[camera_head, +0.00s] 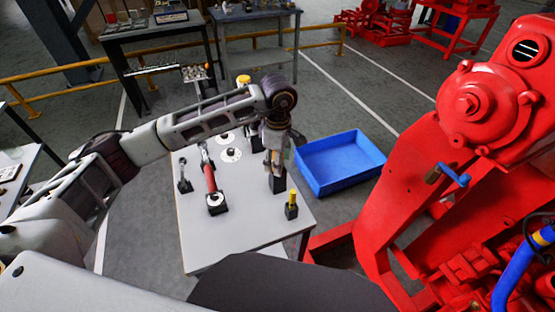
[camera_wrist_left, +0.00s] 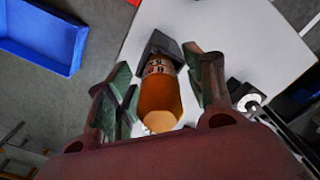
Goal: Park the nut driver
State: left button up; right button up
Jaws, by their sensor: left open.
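The nut driver, with an amber-orange handle (camera_wrist_left: 160,100), stands with its far end at a black holder block (camera_wrist_left: 160,45) on the light table. In the head view the holder (camera_head: 278,183) is near the table's right edge, and my gripper partly hides the driver. My left gripper (camera_head: 275,150) is above it, pointing down. In the left wrist view its fingers (camera_wrist_left: 158,62) are spread, one on each side of the handle, with gaps showing. My right gripper is not in view.
On the table (camera_head: 240,235) stand a red-handled tool (camera_head: 209,178), a small yellow-topped piece (camera_head: 292,198) and a dark tool in a holder (camera_head: 184,178). A blue bin (camera_head: 340,165) lies right of the table. The red pumpset (camera_head: 480,110) fills the right side.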

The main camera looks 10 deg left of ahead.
pick_arm(q)
jog(key=shift+r, duration=6)
notch_tip(320, 180, up, 9)
jog(key=p, duration=0.9)
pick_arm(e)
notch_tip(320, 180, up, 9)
pick_arm(q)
jog(key=shift+r+p, duration=0.5)
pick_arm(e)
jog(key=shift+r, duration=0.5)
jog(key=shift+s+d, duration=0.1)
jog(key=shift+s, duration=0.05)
